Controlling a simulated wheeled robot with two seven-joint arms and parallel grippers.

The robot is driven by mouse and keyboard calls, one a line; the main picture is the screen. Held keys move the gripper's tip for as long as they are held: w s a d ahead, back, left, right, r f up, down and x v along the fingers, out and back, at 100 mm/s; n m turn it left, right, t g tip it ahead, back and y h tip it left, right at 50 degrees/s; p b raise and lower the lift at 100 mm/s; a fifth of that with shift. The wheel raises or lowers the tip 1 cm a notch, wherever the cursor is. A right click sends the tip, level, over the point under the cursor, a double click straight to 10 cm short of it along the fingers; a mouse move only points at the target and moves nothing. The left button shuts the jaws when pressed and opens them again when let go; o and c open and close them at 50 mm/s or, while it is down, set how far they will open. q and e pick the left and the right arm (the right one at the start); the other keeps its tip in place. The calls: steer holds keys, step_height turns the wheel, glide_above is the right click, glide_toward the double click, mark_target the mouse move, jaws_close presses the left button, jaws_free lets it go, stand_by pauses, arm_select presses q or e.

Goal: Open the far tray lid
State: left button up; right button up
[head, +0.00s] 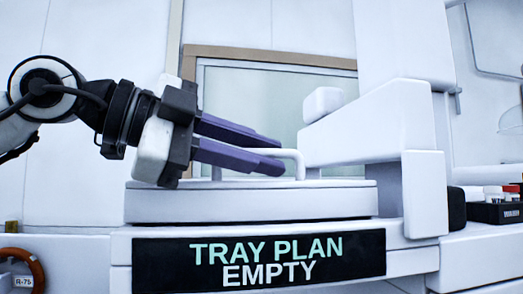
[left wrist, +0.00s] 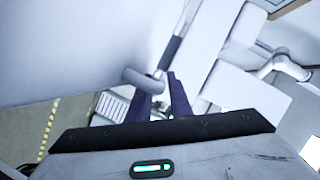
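A white tray lid (head: 250,203) lies flat on the white instrument, above the black sign, and looks closed. A white bent-bar handle (head: 299,165) stands on top of it. My left gripper (head: 281,156) comes in from the left with its two purple fingers apart, at the height of the handle's bar. The fingers hide part of the handle. In the left wrist view, the handle (left wrist: 138,78) shows by the fingertips, and a gap remains between the fingers. I cannot tell whether they touch the bar. My right gripper is not in view.
A black sign (head: 259,260) reads "TRAY PLAN EMPTY". A white instrument housing (head: 370,125) stands close to the right of the handle. A dark rack (head: 495,212) with small vials stands at the far right. An orange ring (head: 36,268) is at the lower left.

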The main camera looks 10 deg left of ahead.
arm_select(q)
steer(key=shift+w+d, duration=0.1)
jaws_close()
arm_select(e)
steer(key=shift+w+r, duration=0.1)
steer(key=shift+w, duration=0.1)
